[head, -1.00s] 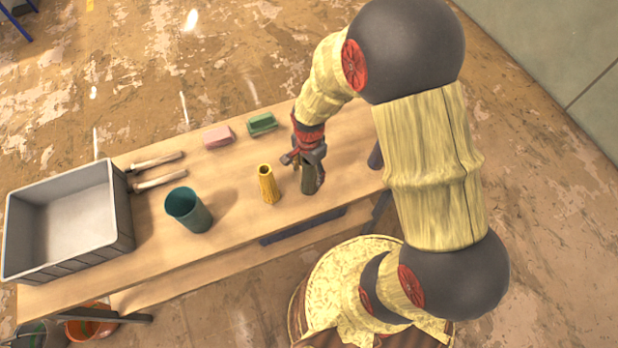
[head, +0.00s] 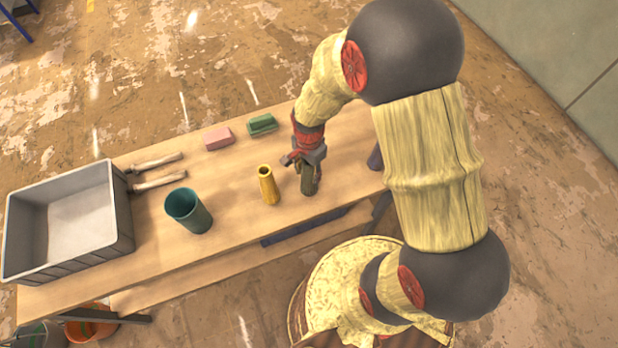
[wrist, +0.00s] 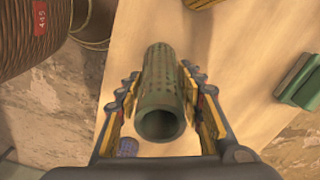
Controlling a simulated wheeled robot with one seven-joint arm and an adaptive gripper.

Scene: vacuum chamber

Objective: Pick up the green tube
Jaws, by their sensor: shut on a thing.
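The green tube (head: 308,184) is a dull, dark green hollow cylinder with small holes in its wall. It stands near the right part of the wooden table (head: 240,205). My gripper (head: 307,168) comes down on it from above, its fingers on either side of the tube. In the wrist view the tube (wrist: 160,90) lies between the two yellow-padded fingers, its open end facing the camera. The gripper is shut on it. I cannot tell whether the tube's base touches the table.
A yellow tube (head: 268,185) stands just left of my gripper. A teal cup (head: 188,210) and a grey bin (head: 125,215) are farther left. A green block (head: 262,124) and a pink block (head: 217,138) lie at the back. A dark cylinder (head: 375,157) is at right.

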